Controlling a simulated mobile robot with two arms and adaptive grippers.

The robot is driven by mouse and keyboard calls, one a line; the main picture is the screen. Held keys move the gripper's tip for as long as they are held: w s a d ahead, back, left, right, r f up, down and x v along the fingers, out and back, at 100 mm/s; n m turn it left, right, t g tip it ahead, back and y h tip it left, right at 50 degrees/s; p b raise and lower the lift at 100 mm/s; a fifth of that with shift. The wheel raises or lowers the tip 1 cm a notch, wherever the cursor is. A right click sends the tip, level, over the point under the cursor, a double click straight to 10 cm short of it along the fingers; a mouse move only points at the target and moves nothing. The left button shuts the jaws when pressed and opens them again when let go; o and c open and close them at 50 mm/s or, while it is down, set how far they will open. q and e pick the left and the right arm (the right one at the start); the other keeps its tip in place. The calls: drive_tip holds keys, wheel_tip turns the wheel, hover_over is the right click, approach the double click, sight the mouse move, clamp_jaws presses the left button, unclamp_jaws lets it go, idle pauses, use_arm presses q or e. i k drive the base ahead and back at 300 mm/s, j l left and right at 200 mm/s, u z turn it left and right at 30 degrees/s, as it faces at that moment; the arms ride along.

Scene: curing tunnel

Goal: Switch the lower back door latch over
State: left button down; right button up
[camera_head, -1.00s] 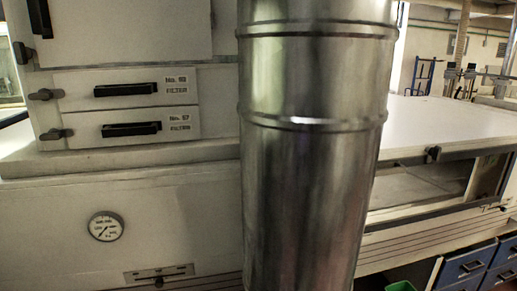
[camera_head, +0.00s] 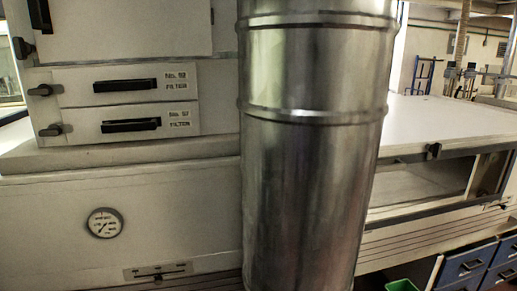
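Several grey latch knobs sit along the left edge of the white cabinet. One is beside the upper No. 92 filter drawer (camera_head: 124,84), a latch (camera_head: 44,90) with its knob pointing left. A lower latch (camera_head: 54,129) is beside the No. 57 filter drawer (camera_head: 130,124). Another latch (camera_head: 23,47) is higher up, beside a panel with a black handle (camera_head: 40,15). I cannot tell which of these, if any, is the lower back door latch. Neither of my grippers is in view.
A large shiny metal duct (camera_head: 312,170) stands in front of the cabinet and hides its middle. A round gauge (camera_head: 104,222) and a slider plate (camera_head: 158,271) are on the lower panel. Blue drawers (camera_head: 465,265) and a green bin (camera_head: 402,286) are at lower right.

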sight(24, 51)
drive_tip(key=u, duration=1.25)
